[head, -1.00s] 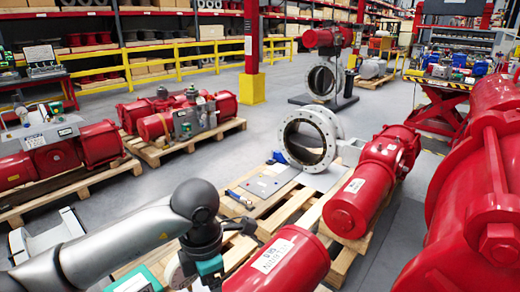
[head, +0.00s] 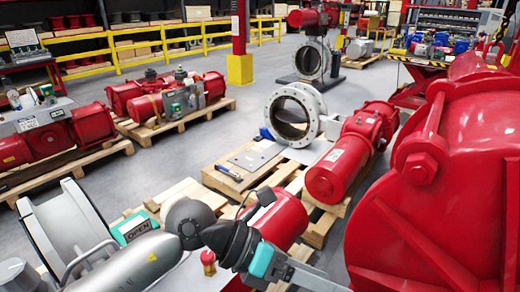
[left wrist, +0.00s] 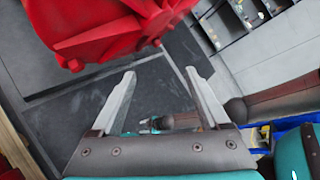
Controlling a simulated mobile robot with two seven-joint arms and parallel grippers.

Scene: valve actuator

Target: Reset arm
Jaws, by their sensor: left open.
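My left arm (head: 135,262) comes in from the lower left of the head view. It bends at a dark joint (head: 232,240), and a teal-banded link (head: 262,262) runs on toward the lower right edge. Its fingers are not clearly visible there. In the left wrist view my left gripper (left wrist: 165,82) has its two pale fingers spread wide with nothing between them. The floor and a red machine part (left wrist: 105,35) lie beyond the fingers, apart from them.
A large red actuator (head: 450,190) fills the right side, close by. A red cylinder (head: 280,215) stands just behind my arm. A flanged valve ring (head: 292,115) and a smaller red actuator (head: 345,160) rest on pallets ahead. Clear grey floor (head: 220,130) lies left of centre.

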